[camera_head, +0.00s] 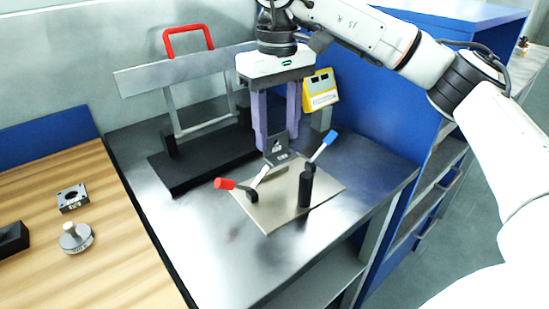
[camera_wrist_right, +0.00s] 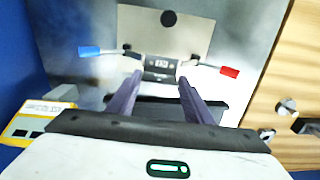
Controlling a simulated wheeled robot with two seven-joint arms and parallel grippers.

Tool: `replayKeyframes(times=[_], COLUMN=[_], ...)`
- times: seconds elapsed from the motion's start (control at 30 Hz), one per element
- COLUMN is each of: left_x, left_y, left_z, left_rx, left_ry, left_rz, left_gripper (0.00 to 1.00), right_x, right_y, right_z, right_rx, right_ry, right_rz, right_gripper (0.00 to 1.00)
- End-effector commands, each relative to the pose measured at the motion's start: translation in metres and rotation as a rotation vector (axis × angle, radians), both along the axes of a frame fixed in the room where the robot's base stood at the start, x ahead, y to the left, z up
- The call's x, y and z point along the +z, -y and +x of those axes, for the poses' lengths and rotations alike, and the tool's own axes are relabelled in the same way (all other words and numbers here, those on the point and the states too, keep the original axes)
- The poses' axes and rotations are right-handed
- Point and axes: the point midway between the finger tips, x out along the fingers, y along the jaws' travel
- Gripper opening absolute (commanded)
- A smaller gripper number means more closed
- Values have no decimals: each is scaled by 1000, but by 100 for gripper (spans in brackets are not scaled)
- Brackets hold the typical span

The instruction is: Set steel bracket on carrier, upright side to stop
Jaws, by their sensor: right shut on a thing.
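My right gripper (camera_head: 277,136) points down with its purple fingers shut on the steel bracket (camera_head: 276,152), a small dark grey angle piece with a hole. The bracket also shows between the fingertips in the right wrist view (camera_wrist_right: 160,66). It is over the back part of a beige plate (camera_head: 275,216), which looks like the carrier; I cannot tell whether it touches. A red-handled clamp (camera_head: 226,184) and a blue-handled clamp (camera_head: 328,140) stand on the plate, handles raised outward. I cannot make out the stop. My left gripper is not in view.
A black-based stand with a red handle (camera_head: 188,32) is behind left on the steel table (camera_head: 190,235). A yellow device (camera_head: 321,92) stands behind right. A wooden bench (camera_head: 110,260) at left holds a square block (camera_head: 72,198) and a round knobbed part (camera_head: 75,238).

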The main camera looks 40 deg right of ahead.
Motion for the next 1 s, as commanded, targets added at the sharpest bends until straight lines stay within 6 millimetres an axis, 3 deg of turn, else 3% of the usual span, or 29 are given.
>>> replayKeyframes(times=[0.5, 0.9, 0.93, 1.0], left_x=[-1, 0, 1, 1], left_y=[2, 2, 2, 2], left_z=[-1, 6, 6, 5], left_rx=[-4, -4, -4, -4], left_ry=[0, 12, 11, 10], left_rz=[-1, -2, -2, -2], left_gripper=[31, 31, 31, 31], right_x=[-59, -65, -64, -63], right_y=[0, 0, 0, 0], right_z=[0, 0, 0, 0], right_rx=[-1, 0, 0, 0], right_ry=[1, 2, 2, 2], right_rz=[0, 0, 0, 0], right_gripper=[17, 17, 51, 63])
